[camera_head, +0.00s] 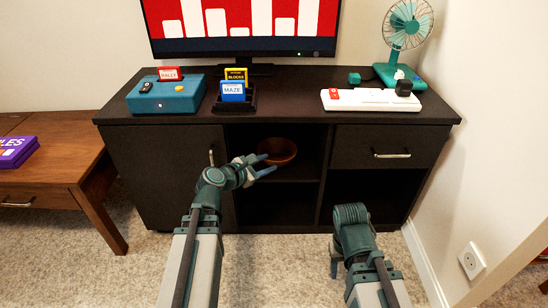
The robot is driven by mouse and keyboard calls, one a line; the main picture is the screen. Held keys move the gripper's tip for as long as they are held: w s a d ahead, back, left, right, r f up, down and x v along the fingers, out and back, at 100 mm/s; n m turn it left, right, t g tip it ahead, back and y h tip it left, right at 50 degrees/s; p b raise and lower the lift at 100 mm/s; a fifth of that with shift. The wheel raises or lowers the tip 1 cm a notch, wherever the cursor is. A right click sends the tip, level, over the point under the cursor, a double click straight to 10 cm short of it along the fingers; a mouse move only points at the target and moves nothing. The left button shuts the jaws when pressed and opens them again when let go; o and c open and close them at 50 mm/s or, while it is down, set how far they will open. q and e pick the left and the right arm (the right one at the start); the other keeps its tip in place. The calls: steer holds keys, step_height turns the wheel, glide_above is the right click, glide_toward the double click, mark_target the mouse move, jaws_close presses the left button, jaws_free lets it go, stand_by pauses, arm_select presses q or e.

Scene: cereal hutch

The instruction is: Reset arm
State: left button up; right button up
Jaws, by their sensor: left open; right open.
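My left arm reaches forward to the dark cabinet (285,77). My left gripper (270,164) is open, its two blue fingertips spread in front of the upper open compartment. A reddish-brown bowl (279,148) sits inside that compartment. The fingertips appear close to the bowl's left side, and I cannot tell whether they touch it. My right gripper (334,268) is open and low in front of the cabinet, apart from it, pointing down, mostly hidden by its own wrist.
A screen (240,22) stands behind. A wooden table (62,165) is at left, a wall (485,120) at right. Carpet between is clear.

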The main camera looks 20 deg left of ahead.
arm_select(q)
steer(key=shift+s+a+r, duration=0.15)
steer(key=shift+s, duration=0.25)
steer(key=s+d+m+g+p, duration=0.4)
steer(key=s+d+m+p, duration=0.1)
steer(key=d+m, duration=0.3)
steer(key=s+d+m+g+p, duration=0.4)
steer(key=d+m+g+p, duration=0.15)
steer(key=d+m, duration=0.3)
steer(key=s+r+m+g+y+p, duration=0.35)
steer(key=s+m+y+p, duration=0.35)
steer(key=s+m, duration=0.5)
step_height(320, 180, up, 38)
steer(key=m+p, duration=0.1)
steer(key=p, duration=3.7)
steer(key=shift+w, duration=0.45)
